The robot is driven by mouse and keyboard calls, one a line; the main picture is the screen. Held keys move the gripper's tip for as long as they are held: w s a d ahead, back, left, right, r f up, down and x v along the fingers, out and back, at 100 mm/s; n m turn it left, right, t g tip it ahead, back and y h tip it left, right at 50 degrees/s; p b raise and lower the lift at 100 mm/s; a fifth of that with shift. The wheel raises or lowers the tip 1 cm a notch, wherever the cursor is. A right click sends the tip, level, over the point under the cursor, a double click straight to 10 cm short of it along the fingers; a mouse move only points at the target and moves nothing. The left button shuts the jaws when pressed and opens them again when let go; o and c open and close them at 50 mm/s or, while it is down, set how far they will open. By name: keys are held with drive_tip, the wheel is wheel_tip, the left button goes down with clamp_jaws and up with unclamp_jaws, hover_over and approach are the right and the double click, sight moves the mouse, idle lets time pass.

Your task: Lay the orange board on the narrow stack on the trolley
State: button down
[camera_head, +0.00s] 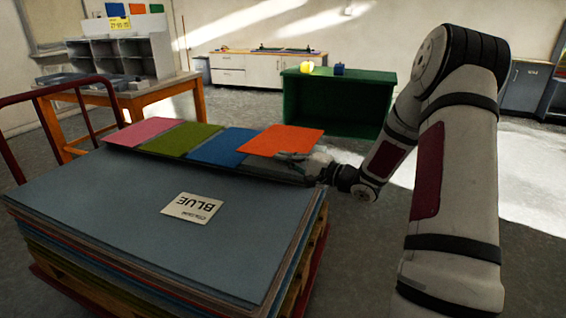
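The flat orange board (282,140) is at the right end of a row of coloured boards, behind the big stack. Its left part overlaps the blue board (222,148) in the picture; whether it rests there or hangs just above, I cannot tell. My gripper (297,156) is at the board's near right edge, its fingers small and partly lost against the grey behind. Whether they grip the board is unclear. A wide stack of sheets (110,200) with a grey-blue top fills the foreground. A red tubular rail (50,90), perhaps the trolley's, stands at the left. No separate narrow stack can be made out clearly.
A card reading BLUE (192,207) lies on the wide stack. Pink (143,131) and green (180,139) boards continue the row leftward. An orange table (160,97) with grey pigeonholes stands behind left, a green cabinet (338,103) behind right. Open floor lies between.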

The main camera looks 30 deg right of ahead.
drive_tip(key=shift+w+d+f+b, duration=0.15)
drive_tip(key=shift+w+d+f, duration=0.2)
drive_tip(key=shift+f, duration=0.45)
drive_tip(key=shift+w+d+f+b, duration=0.2)
drive_tip(key=shift+d+f, duration=0.2)
drive_tip(key=shift+f, duration=0.4)
drive_tip(key=shift+w+d+f+b, duration=0.15)
drive_tip(key=shift+w+d+f, duration=0.2)
drive_tip(key=shift+f, duration=0.45)
drive_tip(key=c, duration=1)
unclamp_jaws()
drive_tip(key=shift+f, duration=0.1)
drive_tip(key=shift+o, duration=0.2)
drive_tip(key=shift+s+f, duration=0.1)
drive_tip(key=shift+f, duration=1.55)
drive_tip(key=shift+c, duration=0.6)
